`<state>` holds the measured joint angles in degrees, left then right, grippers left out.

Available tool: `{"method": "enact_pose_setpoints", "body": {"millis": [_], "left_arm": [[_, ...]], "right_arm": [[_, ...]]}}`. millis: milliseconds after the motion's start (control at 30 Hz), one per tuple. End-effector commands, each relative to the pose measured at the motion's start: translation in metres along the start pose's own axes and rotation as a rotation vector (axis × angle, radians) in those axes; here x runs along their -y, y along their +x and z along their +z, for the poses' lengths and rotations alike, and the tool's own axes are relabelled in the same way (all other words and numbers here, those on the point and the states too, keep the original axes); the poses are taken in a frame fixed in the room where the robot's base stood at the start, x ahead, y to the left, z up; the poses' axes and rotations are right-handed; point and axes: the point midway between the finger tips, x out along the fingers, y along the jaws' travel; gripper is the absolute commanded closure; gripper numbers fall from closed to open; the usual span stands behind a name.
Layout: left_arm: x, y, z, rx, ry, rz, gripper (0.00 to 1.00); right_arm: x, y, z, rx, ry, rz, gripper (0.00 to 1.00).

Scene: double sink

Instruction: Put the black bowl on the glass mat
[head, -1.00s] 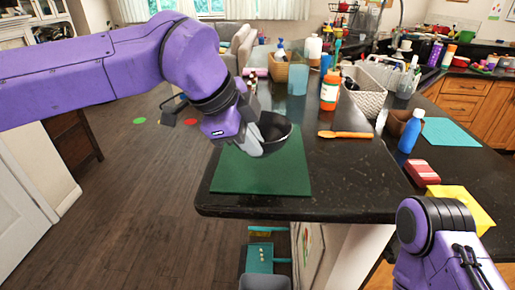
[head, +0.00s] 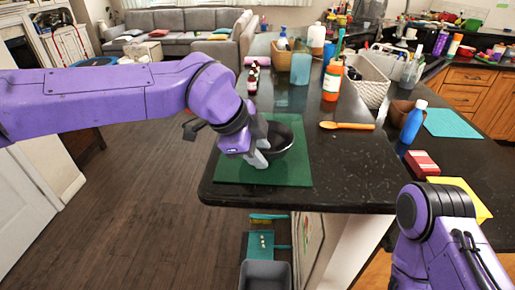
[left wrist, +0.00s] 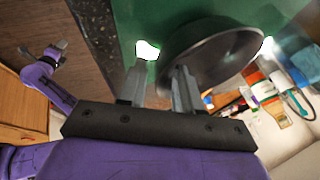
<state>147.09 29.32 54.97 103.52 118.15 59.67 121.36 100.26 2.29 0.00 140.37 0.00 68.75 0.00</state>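The black bowl (head: 279,137) sits on or just over the green mat (head: 230,172), upright or slightly tilted, inside the mat's right half. I cannot tell whether its base touches. My left gripper (head: 262,153) is at the bowl's near left rim. In the left wrist view the bowl (left wrist: 215,55) shows large, with the left gripper's two fingers (left wrist: 160,88) apart and the rim between them; a gap shows beside the bowl wall. The green mat (left wrist: 130,25) lies behind it. My right gripper (left wrist: 57,47) is small and far off in the left wrist view.
The mat lies near the dark counter's (head: 350,185) front left corner. A blue bottle (head: 412,124) and a teal mat (head: 450,123) are at right.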

Motion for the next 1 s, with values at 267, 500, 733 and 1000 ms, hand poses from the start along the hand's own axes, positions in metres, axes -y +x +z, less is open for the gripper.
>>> {"method": "enact_pose_setpoints", "body": {"millis": [267, 500, 733, 1000], "left_arm": [[0.001, -0.044, 0.001, -0.002, -0.002, -0.007, 0.66], [0.0, -0.101, 0.0, -0.001, 0.0, -0.004, 0.66], [0.0, -0.121, 0.0, -0.001, 0.0, -0.001, 0.66], [0.0, -0.121, 0.0, 0.0, 0.0, -0.001, 0.66]], "right_arm": [[0.001, 0.009, 0.004, 0.0, 0.0, 0.0, 0.57], [0.001, 0.016, 0.006, 0.0, 0.0, 0.0, 0.57], [0.002, 0.017, 0.007, 0.0, 0.0, 0.0, 0.57], [0.002, 0.016, 0.007, 0.0, 0.0, 0.0, 0.57]]}}
